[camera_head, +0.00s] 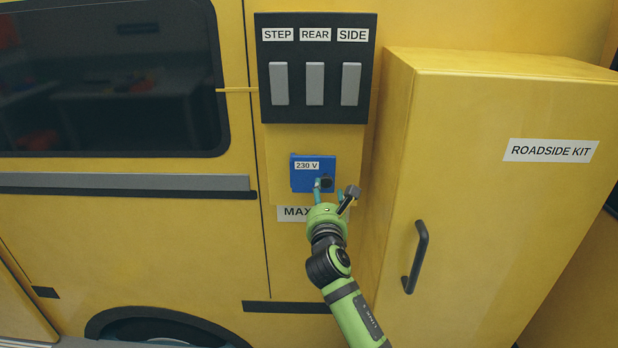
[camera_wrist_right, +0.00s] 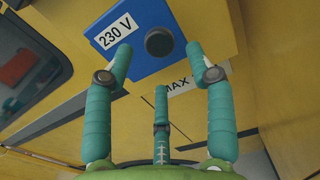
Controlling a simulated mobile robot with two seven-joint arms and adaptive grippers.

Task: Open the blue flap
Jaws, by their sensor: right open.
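The blue flap (camera_head: 301,182) is a small square cover marked "230 V" on the yellow vehicle wall, below the switch panel. It looks closed. In the right wrist view the flap (camera_wrist_right: 129,71) shows at the top, with a round dark knob (camera_wrist_right: 159,42) near its lower right part. My right gripper (camera_head: 333,187) is just below and in front of the flap. Its teal fingers (camera_wrist_right: 159,60) are spread on either side of the knob, with nothing between them. I cannot tell whether a fingertip touches the flap. My left gripper is not in view.
A black panel (camera_head: 315,112) with three grey switches marked STEP, REAR and SIDE sits above the flap. A yellow "ROADSIDE KIT" cabinet (camera_head: 480,220) with a dark handle (camera_head: 416,257) juts out at the right. A dark window (camera_head: 110,80) is at the left.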

